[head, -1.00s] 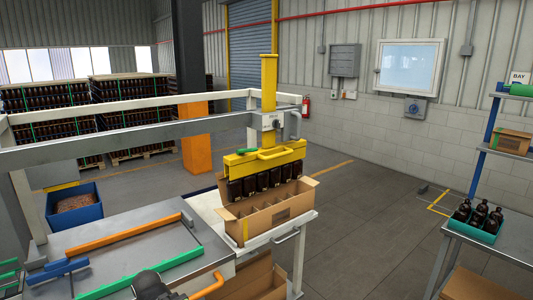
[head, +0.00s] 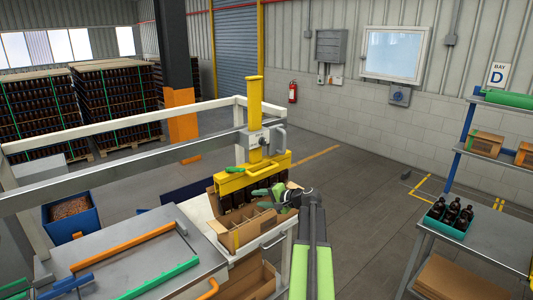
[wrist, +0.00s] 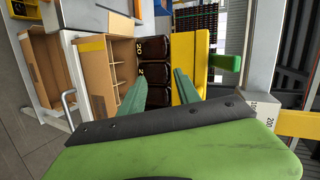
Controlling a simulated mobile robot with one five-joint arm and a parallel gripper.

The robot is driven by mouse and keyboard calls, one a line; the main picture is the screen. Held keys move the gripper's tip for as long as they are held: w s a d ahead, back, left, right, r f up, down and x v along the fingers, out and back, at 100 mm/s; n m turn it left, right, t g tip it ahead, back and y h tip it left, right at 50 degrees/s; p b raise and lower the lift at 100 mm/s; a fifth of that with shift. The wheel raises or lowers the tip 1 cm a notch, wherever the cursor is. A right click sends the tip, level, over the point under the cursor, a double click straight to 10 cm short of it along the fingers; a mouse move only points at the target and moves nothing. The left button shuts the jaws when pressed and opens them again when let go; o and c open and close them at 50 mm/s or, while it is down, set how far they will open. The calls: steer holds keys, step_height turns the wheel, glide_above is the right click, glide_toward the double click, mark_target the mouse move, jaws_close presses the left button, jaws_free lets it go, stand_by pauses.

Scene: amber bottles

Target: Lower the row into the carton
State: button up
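A row of dark bottles (head: 238,199) hangs below the yellow lifting head (head: 232,178), over the open carton (head: 254,230) with its cardboard dividers. The wrist view shows the bottles (wrist: 158,72) beside empty carton cells (wrist: 117,72). My gripper (head: 284,193) is beside the head's right end, near the lever.
The carton stands on a white stand (head: 272,236), with another open carton (head: 250,279) below. A steel table (head: 130,255) with orange and green bars is at left. A bench (head: 480,243) at right holds a teal crate of bottles (head: 445,226).

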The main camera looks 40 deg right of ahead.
mark_target(267, 170)
steer(key=s+d+r+m+t+h+p, duration=0.1)
steer(key=s+d+r+m, duration=0.1)
steer(key=s+d+r, duration=0.3)
steer(key=s+d+r+m+t+h, duration=0.1)
steer(key=s+d+r+h, duration=0.1)
steer(key=d, duration=0.5)
steer(key=b+x, duration=0.1)
steer(key=x, duration=0.5)
steer(key=b+x, duration=0.1)
steer(key=x, duration=0.4)
steer(key=b+x, duration=0.1)
steer(key=x, duration=0.5)
steer(key=shift+w+r, duration=0.25)
steer(key=shift+w, duration=0.2)
jaws_close()
